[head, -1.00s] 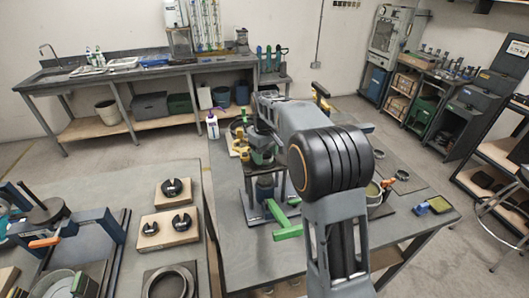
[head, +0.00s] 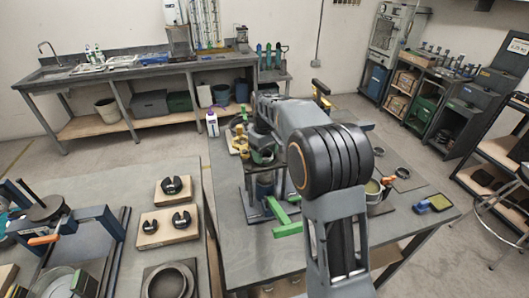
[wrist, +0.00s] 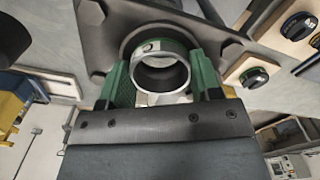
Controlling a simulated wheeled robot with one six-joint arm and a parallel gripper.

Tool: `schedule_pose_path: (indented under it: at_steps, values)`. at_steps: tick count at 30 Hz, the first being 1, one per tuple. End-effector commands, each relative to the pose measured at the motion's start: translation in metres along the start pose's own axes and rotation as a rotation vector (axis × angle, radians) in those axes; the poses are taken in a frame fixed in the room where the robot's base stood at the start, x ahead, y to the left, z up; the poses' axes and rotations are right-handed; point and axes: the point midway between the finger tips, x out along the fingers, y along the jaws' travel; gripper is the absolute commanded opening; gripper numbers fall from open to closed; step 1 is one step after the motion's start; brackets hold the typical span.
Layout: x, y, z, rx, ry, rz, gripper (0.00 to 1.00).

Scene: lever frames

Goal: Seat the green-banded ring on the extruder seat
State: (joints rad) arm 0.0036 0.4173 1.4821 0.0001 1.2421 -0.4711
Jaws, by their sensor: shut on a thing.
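The green-banded ring (wrist: 160,72) is between the two green fingers of my gripper (wrist: 160,80) in the wrist view. The gripper is shut on it. Its pale metal rim faces the wrist camera, and a green band with a small light mark shows on its side. Directly behind the ring, a dark plate with a round collar (wrist: 128,42) shows, apparently the extruder seat. I cannot tell whether ring and collar touch. In the head view, my arm partly hides the gripper and the extruder stand (head: 250,203).
Green handles (head: 287,229) stick out low at the front of the stand. Yellow parts (head: 241,141) and a white bottle (head: 212,124) stand beside it. Wooden blocks with black clips (head: 168,222) lie on the left table.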

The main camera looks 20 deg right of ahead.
Motion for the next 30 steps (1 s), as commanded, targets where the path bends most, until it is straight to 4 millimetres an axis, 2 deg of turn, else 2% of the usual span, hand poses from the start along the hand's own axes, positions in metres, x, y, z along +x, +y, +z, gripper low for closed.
schedule_pose_path:
  at_steps: [24, 25, 30]
  values:
    - [0.014, 0.000, 0.001, -0.001, -0.010, -0.004, 0.33]
    - [0.014, 0.000, 0.001, -0.001, -0.010, -0.003, 0.61]
    - [0.014, -0.001, 0.001, -0.001, -0.010, -0.004, 0.78]
